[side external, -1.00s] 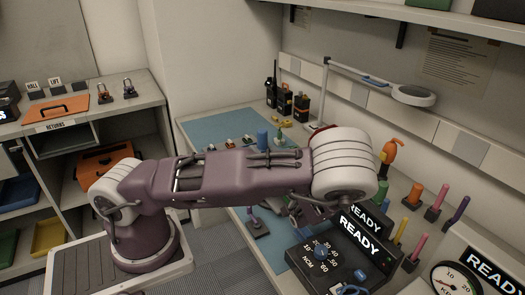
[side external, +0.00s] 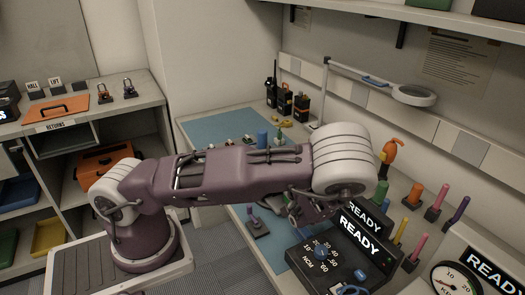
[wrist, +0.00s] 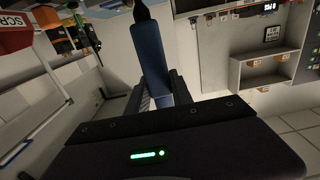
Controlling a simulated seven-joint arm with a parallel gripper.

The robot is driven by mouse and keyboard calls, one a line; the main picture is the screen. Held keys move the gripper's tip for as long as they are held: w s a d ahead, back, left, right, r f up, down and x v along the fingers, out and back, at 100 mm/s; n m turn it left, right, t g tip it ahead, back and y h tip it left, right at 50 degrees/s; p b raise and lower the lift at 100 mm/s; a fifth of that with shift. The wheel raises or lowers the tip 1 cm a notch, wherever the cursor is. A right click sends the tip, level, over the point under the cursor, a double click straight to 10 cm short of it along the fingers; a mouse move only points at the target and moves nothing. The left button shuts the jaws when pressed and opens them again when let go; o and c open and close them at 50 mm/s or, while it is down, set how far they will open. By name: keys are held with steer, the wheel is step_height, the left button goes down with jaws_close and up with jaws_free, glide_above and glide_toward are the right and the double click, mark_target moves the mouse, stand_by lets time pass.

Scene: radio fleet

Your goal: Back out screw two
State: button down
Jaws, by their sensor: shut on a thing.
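In the wrist view my gripper (wrist: 154,88) is shut on a blue-handled tool (wrist: 150,52). The tool's dark far end reaches the top edge of the picture, and its tip is not clear. In the side external view my gripper is mostly hidden behind and below my large white wrist joint, above the right part of the bench. I cannot make out any screw, so screw two is not identifiable in either view.
Black radios (side external: 285,101) stand at the back of the blue mat (side external: 215,129). A dial console (side external: 322,255) reading READY sits at front right. Coloured handles in stands, such as a pink one (side external: 438,197), line the right. A lamp (side external: 413,94) overhangs the bench.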

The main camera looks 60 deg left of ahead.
mark_target(265, 137)
steer(key=shift+f, duration=0.4)
stand_by(0.5)
steer(key=shift+r, duration=0.2)
stand_by(1.5)
steer(key=shift+r, duration=2.6)
steer(key=shift+w+r, duration=0.1)
